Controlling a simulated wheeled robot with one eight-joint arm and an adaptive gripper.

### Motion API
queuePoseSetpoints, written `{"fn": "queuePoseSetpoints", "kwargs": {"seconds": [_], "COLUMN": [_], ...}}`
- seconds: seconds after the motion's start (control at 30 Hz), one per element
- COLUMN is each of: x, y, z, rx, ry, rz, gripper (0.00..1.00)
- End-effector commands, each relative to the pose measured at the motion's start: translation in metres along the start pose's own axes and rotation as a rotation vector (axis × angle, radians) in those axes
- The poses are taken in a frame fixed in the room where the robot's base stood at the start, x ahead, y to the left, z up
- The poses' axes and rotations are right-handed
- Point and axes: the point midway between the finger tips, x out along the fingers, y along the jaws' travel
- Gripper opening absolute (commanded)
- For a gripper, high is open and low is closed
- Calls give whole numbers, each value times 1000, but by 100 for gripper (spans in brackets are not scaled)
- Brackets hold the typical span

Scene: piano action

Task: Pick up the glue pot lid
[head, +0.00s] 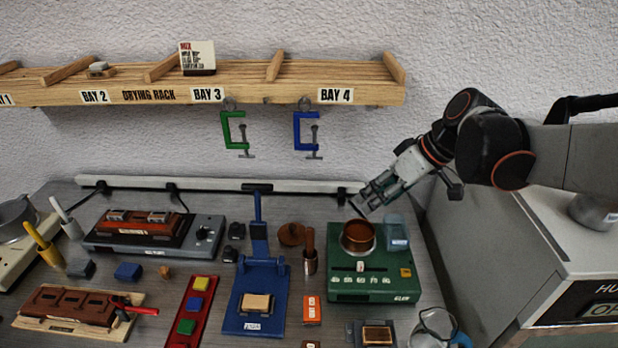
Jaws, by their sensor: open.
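The glue pot (358,240) is a copper-coloured round pot seated in the green glue warmer (374,290), and its open top shows. A round brown disc, which looks like the glue pot lid (291,234), lies flat on the bench left of the pot. My gripper (359,205) is open and empty. It is just above and behind the pot, up and to the right of the lid, and apart from both as far as I can tell.
A translucent blue container (396,232) is right of the pot. Clamps (306,132) hang from the drying rack (280,92) above.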

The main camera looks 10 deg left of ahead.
Motion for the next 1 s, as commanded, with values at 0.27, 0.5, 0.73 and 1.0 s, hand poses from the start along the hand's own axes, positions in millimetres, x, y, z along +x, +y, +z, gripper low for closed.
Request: {"fn": "queuePoseSetpoints", "kwargs": {"seconds": [0.27,0.5,0.73,1.0], "x": [54,105,155,187], "y": [29,52,70,80], "z": [-43,-64,-69,-64], "rx": [-240,-464,-677,-824], "ry": [60,159,287,393], "rz": [-203,-366,-497,-572], "gripper": [46,46,46,46]}}
